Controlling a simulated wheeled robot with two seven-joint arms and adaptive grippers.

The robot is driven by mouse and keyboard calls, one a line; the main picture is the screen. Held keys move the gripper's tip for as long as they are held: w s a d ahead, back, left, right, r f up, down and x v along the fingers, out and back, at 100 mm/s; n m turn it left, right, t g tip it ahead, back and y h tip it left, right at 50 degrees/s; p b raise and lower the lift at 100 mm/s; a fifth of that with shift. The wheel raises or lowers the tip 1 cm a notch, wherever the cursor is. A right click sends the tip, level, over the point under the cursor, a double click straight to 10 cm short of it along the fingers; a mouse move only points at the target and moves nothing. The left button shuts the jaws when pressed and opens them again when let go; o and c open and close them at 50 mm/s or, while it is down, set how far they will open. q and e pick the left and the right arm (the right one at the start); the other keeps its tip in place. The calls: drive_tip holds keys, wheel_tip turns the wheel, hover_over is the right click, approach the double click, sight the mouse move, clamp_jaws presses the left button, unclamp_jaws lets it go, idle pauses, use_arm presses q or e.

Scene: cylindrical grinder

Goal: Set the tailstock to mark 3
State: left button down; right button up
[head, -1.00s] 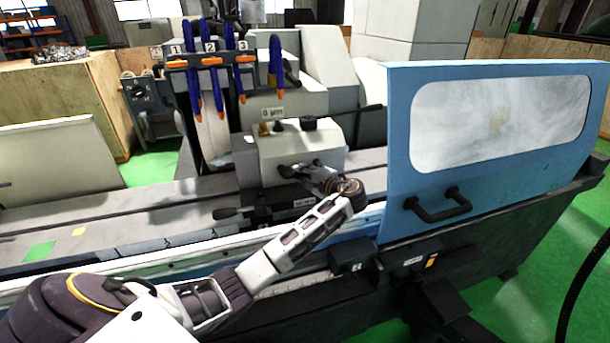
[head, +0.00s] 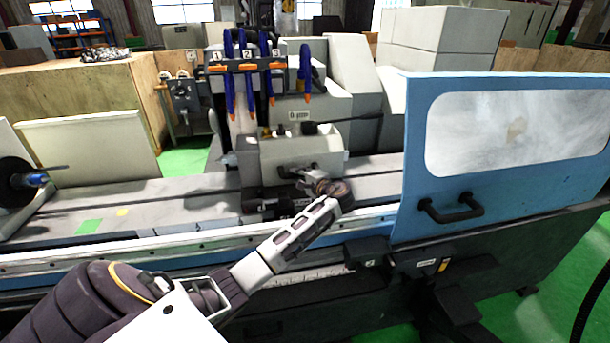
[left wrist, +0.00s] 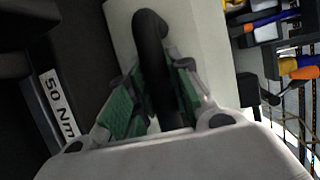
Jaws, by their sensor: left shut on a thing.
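The tailstock (head: 300,150) is a light grey housing on the long machine bed, left of the blue door. My left gripper (head: 322,182) is at its front, and the housing's dark base (head: 262,203) sits on the bed. In the left wrist view, my left gripper (left wrist: 152,100) has its green-padded fingers closed around a black curved handle (left wrist: 150,35). A "50 Nm" label (left wrist: 58,105) shows beside it. A ruler scale (head: 318,284) runs along the front, partly hidden by my arm. I cannot read the tailstock's position on it. My right gripper is not in view.
The blue door (head: 412,130) with a window and black handle (head: 450,208) stands to the right. Blue hoses with orange tips hang from a rack (head: 245,67) numbered 1, 2, 3 behind.

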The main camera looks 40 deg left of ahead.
sight(291, 176)
use_arm(q)
drive_tip(key=shift+s+a+f+p, duration=0.2)
drive_tip(key=shift+s+a+p, duration=0.25)
drive_tip(key=shift+s+a, duration=0.6)
drive_tip(key=shift+s+d, duration=0.1)
drive_tip(key=c, duration=1.3)
unclamp_jaws()
drive_tip(key=shift+r, duration=0.1)
drive_tip(key=shift+d, duration=0.1)
drive_tip(key=shift+s+d+r, duration=0.1)
drive_tip(key=shift+d+r, duration=0.05)
drive_tip(key=shift+d, duration=0.55)
drive_tip(key=v, duration=1)
drive_tip(key=shift+d, duration=0.2)
